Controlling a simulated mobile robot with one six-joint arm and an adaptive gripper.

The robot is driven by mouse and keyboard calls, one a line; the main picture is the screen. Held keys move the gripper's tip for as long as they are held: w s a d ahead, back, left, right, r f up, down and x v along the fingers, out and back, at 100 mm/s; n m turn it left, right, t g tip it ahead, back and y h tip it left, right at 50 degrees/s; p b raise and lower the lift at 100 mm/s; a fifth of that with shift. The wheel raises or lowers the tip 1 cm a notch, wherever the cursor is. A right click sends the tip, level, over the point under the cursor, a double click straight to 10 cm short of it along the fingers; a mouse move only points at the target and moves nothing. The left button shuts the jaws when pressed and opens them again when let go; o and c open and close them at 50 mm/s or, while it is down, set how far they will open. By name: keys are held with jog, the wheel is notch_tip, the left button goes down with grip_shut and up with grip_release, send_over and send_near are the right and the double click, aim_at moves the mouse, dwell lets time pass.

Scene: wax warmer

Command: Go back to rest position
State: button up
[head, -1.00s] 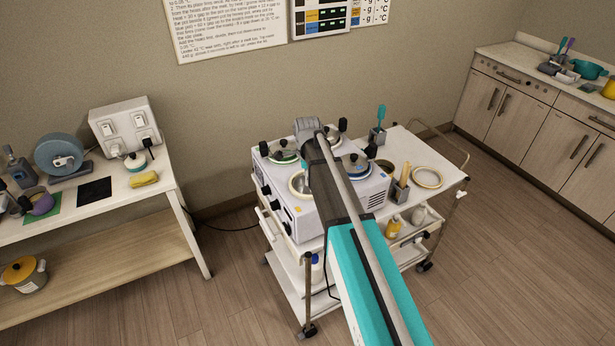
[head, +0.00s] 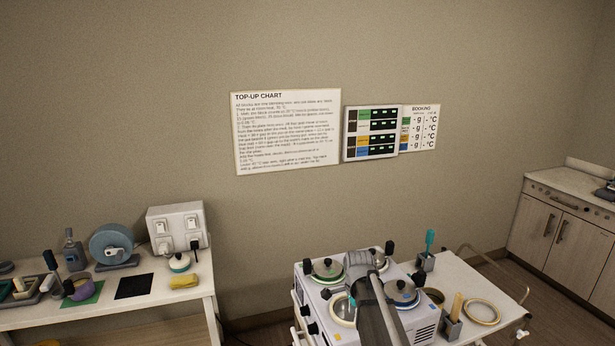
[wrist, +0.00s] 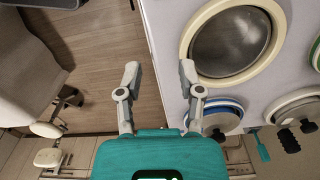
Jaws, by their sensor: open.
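My gripper (wrist: 158,75) is open and empty in the wrist view, its two grey fingers apart. It hangs beside the white wax warmer (wrist: 178,50), with the right finger near the warmer's edge and the left finger over the wood floor. In the head view my arm reaches across the warmer (head: 312,305) and hides part of its top; the fingers cannot be made out there. The warmer has several round wells. One open well (wrist: 230,42) shows a dark grey inside in the wrist view. Lidded pots (head: 327,268) sit on its top.
The warmer stands on a white trolley (head: 505,290) with a spatula holder and a ring. A bench (head: 130,310) at left holds a blue disc, a switch box (head: 177,228) and a yellow sponge (head: 184,281). Wall charts (head: 288,130) hang behind. A cabinet (head: 560,225) stands at right.

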jog(key=s+d+f+n+b, duration=0.1)
jog(key=s+f+n+b, duration=0.1)
jog(key=s+n, duration=0.5)
jog(key=s+d+f+n+b, duration=0.1)
jog(key=s+f+n, duration=0.1)
jog(key=s+n, duration=0.6)
jog(key=shift+s+d+n+b, duration=0.3)
jog(key=shift+s+b, duration=0.05)
jog(key=shift+s, duration=1.55)
jog(key=shift+d, duration=0.1)
